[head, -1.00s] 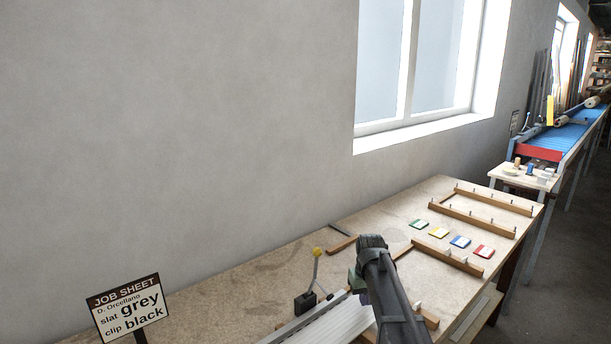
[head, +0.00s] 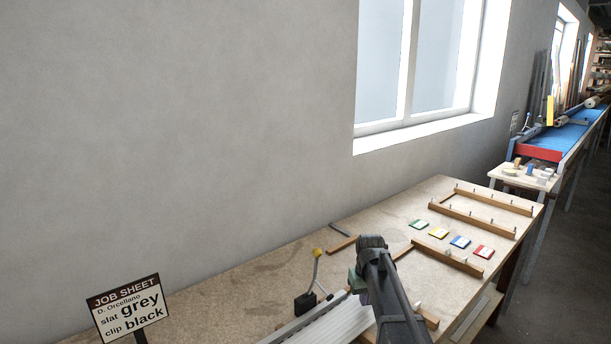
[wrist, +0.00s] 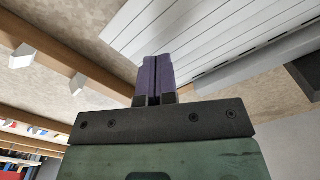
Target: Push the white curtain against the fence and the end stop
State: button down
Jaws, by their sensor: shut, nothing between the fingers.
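The white slatted curtain (head: 338,325) lies on the bench at the bottom of the head view, partly hidden by my arm. In the wrist view the curtain (wrist: 205,28) fills the upper middle, with several long slats side by side. A grey metal rail (wrist: 258,73) runs along one long side of it; I cannot tell whether they touch. My gripper (wrist: 155,62) is shut and empty, its purple fingertips at the near end of the curtain. Contact there is unclear. In the head view my gripper's fingers are hidden behind my arm. I cannot clearly identify the end stop.
Wooden strips with white pegs (wrist: 22,56) lie left of my gripper. A black-based stand with a yellow knob (head: 305,302) stands beside the rail. Coloured cards (head: 460,241) and wooden frames (head: 470,219) lie farther along the bench. A job sheet sign (head: 128,308) stands at the left.

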jog(key=shift+w+d, duration=0.1)
jog(key=w+d, duration=0.3)
jog(key=shift+w+d, duration=0.15)
jog(key=shift+d, duration=0.25)
jog(key=shift+f+b, duration=0.9)
jog(key=shift+s+a, duration=1.25)
jog(key=shift+a, duration=0.2)
dwell(1.2)
jog(key=shift+d, duration=0.1)
jog(key=shift+w+d, duration=0.55)
